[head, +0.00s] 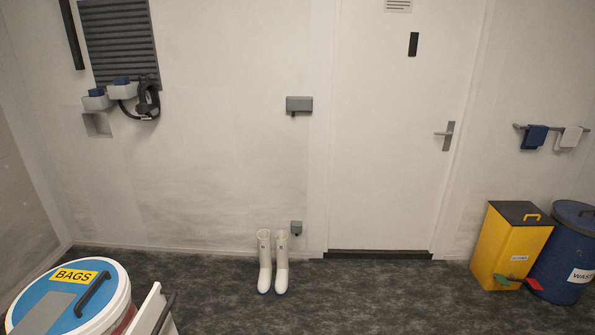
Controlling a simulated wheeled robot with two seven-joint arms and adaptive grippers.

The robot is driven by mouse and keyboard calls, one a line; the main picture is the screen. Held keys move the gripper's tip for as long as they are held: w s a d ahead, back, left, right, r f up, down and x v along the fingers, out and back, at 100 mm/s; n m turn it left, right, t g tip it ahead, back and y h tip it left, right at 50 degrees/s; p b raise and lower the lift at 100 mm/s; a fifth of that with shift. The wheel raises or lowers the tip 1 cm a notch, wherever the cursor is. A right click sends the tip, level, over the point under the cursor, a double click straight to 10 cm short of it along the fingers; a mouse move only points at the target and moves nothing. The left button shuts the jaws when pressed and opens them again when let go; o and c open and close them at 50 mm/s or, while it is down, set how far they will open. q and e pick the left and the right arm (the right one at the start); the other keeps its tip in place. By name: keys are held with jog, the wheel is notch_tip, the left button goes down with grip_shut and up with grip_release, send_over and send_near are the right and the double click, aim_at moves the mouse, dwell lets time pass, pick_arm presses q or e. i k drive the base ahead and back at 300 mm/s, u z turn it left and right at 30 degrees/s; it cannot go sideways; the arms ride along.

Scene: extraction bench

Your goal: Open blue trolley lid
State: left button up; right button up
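A round container with a blue lid (48,292) stands at the lower left, cut off by the frame's bottom edge. The lid has a white rim, a yellow label reading BAGS (74,275), a grey panel and a black bar handle (93,294). The lid looks closed. Beside it on the right is a white panel with a dark handle (163,312), also cut off; I cannot tell whether it belongs to the same trolley. Neither of my grippers is in view.
White boots (265,262) stand by the wall. A closed white door (400,130) is behind. A yellow bin (510,245) and a blue drum (566,250) with a dark blue lid stand at the right. The dark floor (370,300) in the middle is clear.

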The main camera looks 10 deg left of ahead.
aim_at(73, 298)
jog(key=u, duration=1.35)
